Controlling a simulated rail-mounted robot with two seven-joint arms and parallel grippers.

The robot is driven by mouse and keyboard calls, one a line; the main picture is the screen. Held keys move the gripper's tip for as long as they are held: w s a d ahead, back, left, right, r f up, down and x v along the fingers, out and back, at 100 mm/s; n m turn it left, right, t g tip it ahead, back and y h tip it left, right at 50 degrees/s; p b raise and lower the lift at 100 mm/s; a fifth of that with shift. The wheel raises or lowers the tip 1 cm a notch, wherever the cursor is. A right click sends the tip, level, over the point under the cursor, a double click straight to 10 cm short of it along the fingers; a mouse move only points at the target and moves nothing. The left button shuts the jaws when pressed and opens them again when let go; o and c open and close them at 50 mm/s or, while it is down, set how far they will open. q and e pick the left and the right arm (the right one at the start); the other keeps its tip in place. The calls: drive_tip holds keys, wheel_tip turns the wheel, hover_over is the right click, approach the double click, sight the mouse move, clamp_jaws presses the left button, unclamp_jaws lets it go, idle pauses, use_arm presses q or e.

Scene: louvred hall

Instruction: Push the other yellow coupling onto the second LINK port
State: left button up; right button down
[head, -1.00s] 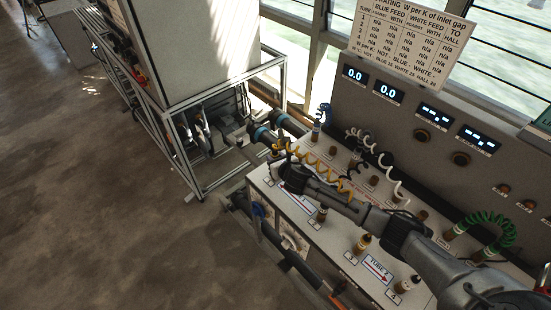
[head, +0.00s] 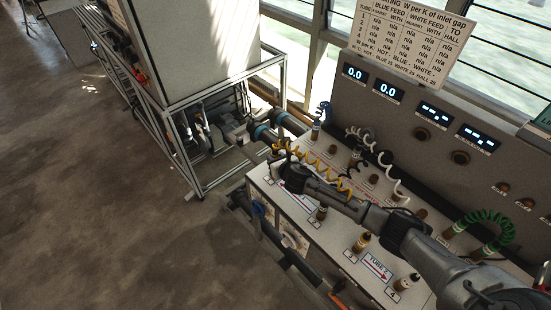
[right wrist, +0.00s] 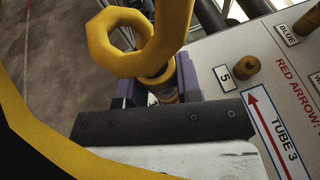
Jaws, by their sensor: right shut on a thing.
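My right gripper (head: 278,160) is over the far left end of the white bench top, its arm reaching in from the lower right. In the right wrist view, its purple-padded jaws (right wrist: 163,92) are shut on the yellow hose's end coupling (right wrist: 160,82), which is mostly hidden between the pads. The yellow coiled hose (head: 325,178) loops above the jaws and runs right along the bench behind my arm. Its other end is hard to make out. A brass port (right wrist: 246,68) labelled 5 stands apart, right of the jaws. I cannot read any LINK label. My left gripper is out of view.
White (head: 391,180) and green (head: 492,218) coiled hoses stand on the bench. Several brass ports, including one near TUBE 2 (head: 362,241), stick up along it. The instrument panel (head: 410,125) rises behind. The floor at left is clear.

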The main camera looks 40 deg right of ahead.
drive_tip(key=shift+f, duration=0.25)
drive_tip(key=shift+f+b, duration=0.9)
drive_tip(key=shift+f, duration=0.35)
drive_tip(key=shift+r, duration=0.1)
drive_tip(key=c, duration=1.3)
unclamp_jaws()
drive_tip(key=o, duration=0.6)
